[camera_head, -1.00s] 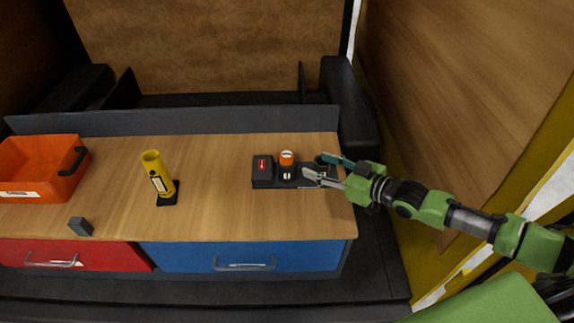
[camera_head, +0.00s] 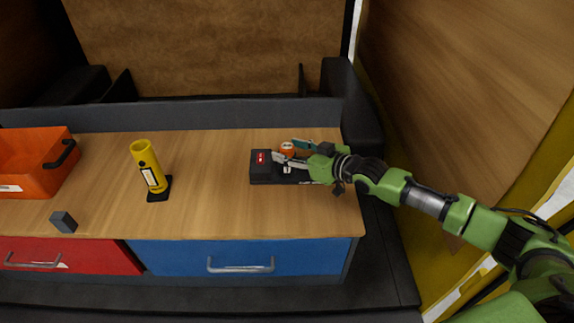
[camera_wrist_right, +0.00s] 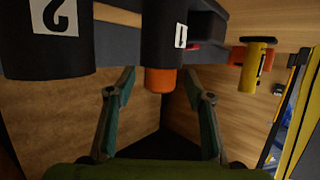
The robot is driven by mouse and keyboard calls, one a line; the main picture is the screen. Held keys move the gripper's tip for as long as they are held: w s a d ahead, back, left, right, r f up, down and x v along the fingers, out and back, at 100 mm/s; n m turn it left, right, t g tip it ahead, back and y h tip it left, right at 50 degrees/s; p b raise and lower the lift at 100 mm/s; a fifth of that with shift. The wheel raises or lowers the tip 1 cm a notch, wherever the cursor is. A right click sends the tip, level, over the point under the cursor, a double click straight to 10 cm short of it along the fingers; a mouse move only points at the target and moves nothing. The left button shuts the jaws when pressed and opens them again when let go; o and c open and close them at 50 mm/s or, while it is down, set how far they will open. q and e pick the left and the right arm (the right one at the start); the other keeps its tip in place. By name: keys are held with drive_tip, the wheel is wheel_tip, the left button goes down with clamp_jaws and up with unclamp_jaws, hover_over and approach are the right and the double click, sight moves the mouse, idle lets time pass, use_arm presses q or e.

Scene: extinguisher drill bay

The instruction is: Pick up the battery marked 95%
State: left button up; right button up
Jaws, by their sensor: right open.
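In the head view a dark battery with an orange top (camera_head: 287,147) stands at a black charger (camera_head: 262,178) on the right of the bench. In the right wrist view a dark cylinder with an orange end (camera_wrist_right: 162,35) and a small white label lies ahead, between the fingertips' directions. A second dark cylinder (camera_wrist_right: 45,50) with a larger white label shows upper left there. I cannot read 95% on any label. My right gripper (camera_head: 286,150) is open at the orange-topped battery, its fingers partly covering it; contact cannot be told. My left gripper is out of view.
A yellow flashlight-like cylinder (camera_head: 148,170) stands on a black base left of the charger. An orange bin (camera_head: 30,165) is at the far left, a small grey block (camera_head: 63,222) near the front edge. A wooden panel (camera_head: 460,100) rises at right.

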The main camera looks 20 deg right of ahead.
drive_tip(key=shift+x, duration=0.8)
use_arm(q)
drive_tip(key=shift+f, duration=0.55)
use_arm(e)
drive_tip(key=shift+r, duration=0.15)
drive_tip(key=shift+c, duration=0.4)
drive_tip(key=c, duration=1.2)
drive_tip(key=shift+c, duration=0.2)
